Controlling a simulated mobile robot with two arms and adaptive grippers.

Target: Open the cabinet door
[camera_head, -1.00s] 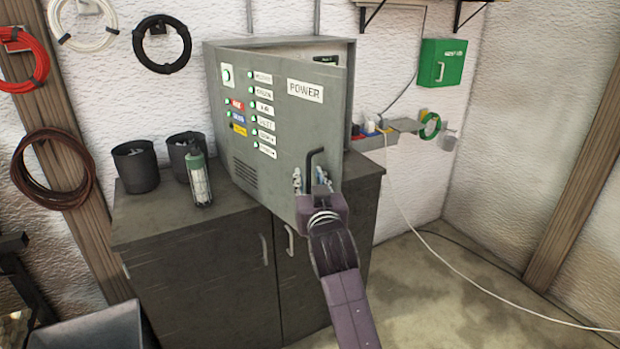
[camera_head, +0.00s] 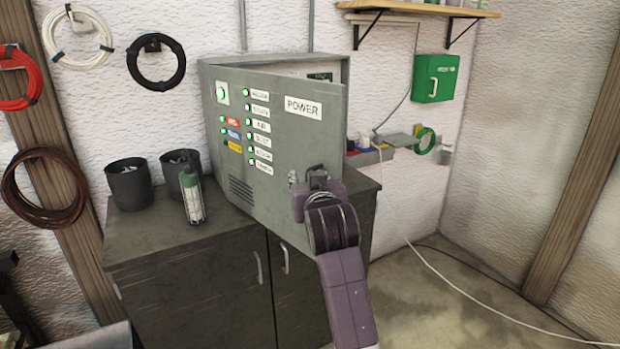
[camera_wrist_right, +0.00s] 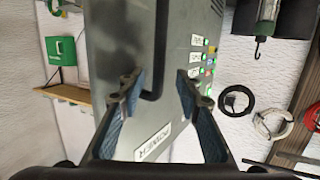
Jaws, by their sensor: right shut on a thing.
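The grey cabinet (camera_head: 225,72) labelled POWER stands on a dark low cupboard. Its door (camera_head: 290,140) is ajar, its right edge swung out from the box, with part of the inside showing at the top right. My right gripper (camera_head: 318,180) is at the door's lower right front and hides most of the handle. In the right wrist view the dark bent handle (camera_wrist_right: 154,60) runs between the two fingers of my right gripper (camera_wrist_right: 163,84), which is shut on it. The door's face (camera_wrist_right: 115,50) also shows there. My left gripper is not in view.
The dark cupboard (camera_head: 190,290) stands below the cabinet. Two dark cups (camera_head: 130,185) (camera_head: 183,172) and a caged lamp (camera_head: 192,200) stand left of the door. A green box (camera_head: 436,78) and a shelf (camera_head: 420,8) are on the wall. Floor at right is clear except for cables.

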